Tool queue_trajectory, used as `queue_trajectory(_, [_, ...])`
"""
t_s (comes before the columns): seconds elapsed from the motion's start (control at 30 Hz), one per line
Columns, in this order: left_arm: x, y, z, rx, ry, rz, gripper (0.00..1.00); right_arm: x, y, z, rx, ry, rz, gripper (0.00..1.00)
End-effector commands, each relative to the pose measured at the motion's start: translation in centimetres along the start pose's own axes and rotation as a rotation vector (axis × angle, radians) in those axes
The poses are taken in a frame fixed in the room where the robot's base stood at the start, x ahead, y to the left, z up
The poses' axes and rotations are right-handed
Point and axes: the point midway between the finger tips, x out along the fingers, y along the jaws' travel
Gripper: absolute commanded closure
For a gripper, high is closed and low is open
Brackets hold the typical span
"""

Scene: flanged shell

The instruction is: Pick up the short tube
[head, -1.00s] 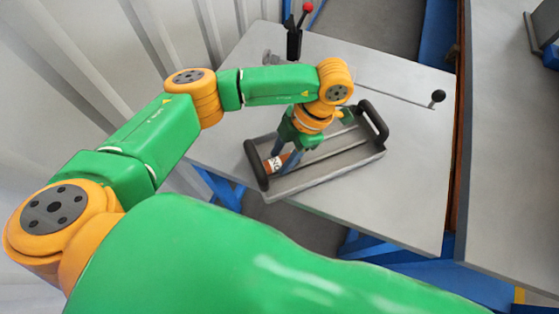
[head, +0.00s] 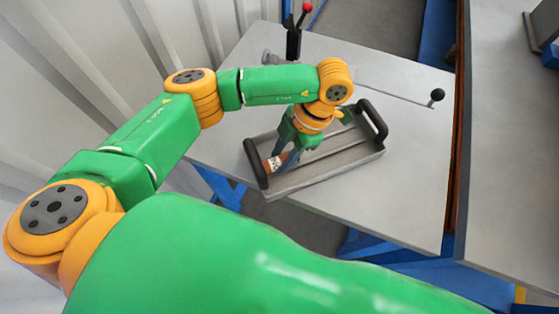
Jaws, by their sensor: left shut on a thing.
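The short tube (head: 274,164) is a small orange-brown piece with a white label, at the left end of a grey tray (head: 340,168) with black handles. My left gripper (head: 281,161) points down into the tray and is shut on the tube. Its fingers hide part of the tube. I cannot tell whether the tube touches the tray floor. My right gripper is not in view.
The tray stands on a grey table (head: 400,205). A black clamp with a red knob (head: 294,38) stands at the back edge, and a rod with a black ball knob (head: 437,95) lies at the right. Another grey table (head: 505,170) is farther right. The table's front right is clear.

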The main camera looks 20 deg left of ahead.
Motion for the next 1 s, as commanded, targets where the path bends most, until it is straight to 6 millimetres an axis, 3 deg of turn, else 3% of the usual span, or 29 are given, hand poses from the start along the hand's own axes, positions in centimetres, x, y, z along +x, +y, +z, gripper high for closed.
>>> queue_trajectory(0.03, [0.7,0.1,0.0,-0.008,0.009,0.001,1.00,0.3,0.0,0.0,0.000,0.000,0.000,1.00])
queue_trajectory(0.67, [0.7,0.1,0.0,-0.008,0.009,0.001,1.00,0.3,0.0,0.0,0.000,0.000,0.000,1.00])
queue_trajectory(0.87, [-0.5,0.1,-0.4,-0.006,0.005,0.003,1.00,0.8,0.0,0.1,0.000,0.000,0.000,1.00])
queue_trajectory(1.0, [-1.1,0.0,1.9,-0.007,0.003,0.002,1.00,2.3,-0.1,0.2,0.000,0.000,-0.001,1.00])
